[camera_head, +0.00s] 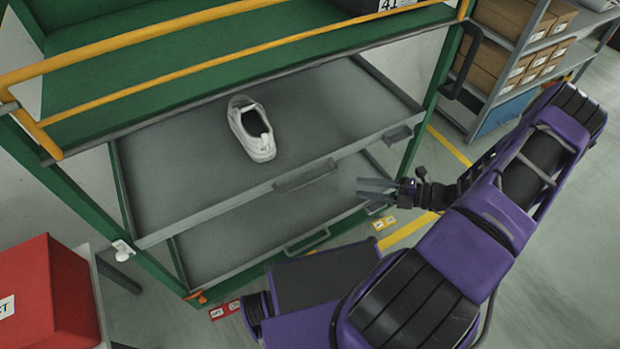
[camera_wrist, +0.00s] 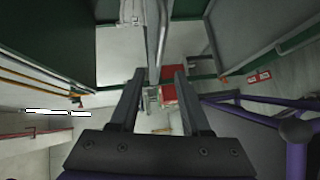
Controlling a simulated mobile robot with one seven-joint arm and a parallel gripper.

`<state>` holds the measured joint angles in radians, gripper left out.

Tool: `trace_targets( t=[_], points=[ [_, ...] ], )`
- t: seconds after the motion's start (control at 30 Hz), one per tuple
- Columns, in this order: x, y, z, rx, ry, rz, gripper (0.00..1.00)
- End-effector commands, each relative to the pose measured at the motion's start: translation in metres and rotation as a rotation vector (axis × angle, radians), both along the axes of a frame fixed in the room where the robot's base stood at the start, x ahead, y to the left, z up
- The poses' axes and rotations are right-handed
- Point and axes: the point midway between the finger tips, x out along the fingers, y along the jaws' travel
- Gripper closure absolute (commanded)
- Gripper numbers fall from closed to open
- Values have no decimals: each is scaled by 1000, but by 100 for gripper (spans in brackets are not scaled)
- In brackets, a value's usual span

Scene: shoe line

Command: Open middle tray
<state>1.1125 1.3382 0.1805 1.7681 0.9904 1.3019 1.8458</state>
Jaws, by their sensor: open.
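The middle tray (camera_head: 200,150) is a grey tray in a green rack, with one white shoe (camera_head: 252,128) on it. A grey handle (camera_head: 305,177) sits on its front edge. My gripper (camera_head: 366,190) is open and empty, just right of this handle and in front of the rack. No contact with the handle shows. In the wrist view my two fingers (camera_wrist: 160,90) are spread apart, with a grey edge (camera_wrist: 155,45) running down toward the gap between them. I cannot tell which tray that edge belongs to.
A lower grey tray (camera_head: 225,235) with its own handle (camera_head: 307,240) lies beneath. Yellow rails (camera_head: 150,35) cross the rack above. A red box (camera_head: 45,295) stands at the left, and shelves with cartons (camera_head: 510,40) at the back right.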

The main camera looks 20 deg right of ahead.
Motion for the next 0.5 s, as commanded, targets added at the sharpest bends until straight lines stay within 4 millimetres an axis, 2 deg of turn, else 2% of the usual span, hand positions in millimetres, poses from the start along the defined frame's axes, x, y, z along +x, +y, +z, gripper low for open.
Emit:
trace_targets(
  t=[0.5],
  points=[
    [54, 97, -16, 0, 0, 6, 53]
  ],
)
